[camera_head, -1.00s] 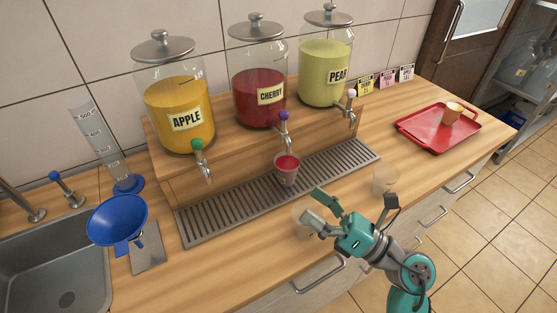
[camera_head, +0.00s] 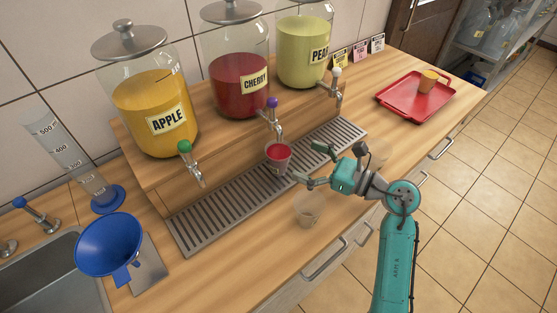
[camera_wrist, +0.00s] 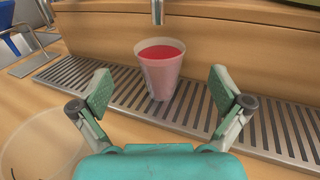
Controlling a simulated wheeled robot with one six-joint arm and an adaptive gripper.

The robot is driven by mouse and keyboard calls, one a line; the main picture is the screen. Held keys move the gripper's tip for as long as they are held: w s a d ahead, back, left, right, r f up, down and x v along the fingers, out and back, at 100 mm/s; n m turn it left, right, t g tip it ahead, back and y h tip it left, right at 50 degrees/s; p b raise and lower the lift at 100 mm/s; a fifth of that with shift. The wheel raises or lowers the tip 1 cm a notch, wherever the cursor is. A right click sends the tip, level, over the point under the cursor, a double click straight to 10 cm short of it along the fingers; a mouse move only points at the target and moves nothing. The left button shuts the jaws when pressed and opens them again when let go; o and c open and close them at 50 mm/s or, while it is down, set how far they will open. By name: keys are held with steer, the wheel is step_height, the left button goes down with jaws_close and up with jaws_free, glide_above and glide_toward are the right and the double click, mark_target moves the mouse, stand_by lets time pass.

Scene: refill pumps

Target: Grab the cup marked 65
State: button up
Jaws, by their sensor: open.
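A cup of red liquid (camera_head: 278,158) stands upright on the drip tray under the cherry tap; it also shows in the wrist view (camera_wrist: 160,75). My gripper (camera_head: 314,166) is open and empty, just right of this cup. In the wrist view my gripper (camera_wrist: 161,92) has its fingers apart, with the cup ahead between them. An empty clear cup (camera_head: 308,210) stands on the counter in front of the tray. Another clear cup (camera_head: 378,152) is partly hidden behind my gripper. No mark 65 is legible on any cup.
The drip tray (camera_head: 210,217) runs below the apple (camera_head: 155,105), cherry (camera_head: 240,80) and pear (camera_head: 303,50) dispensers. A red tray (camera_head: 405,103) holds an orange cup (camera_head: 430,82) at the right. A blue funnel (camera_head: 108,245) is at the left.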

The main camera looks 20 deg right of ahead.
mark_target(267, 145)
steer(key=shift+w+a, duration=0.45)
steer(key=shift+x, duration=3.1)
steer(key=shift+c, duration=0.3)
steer(key=c, duration=1.4)
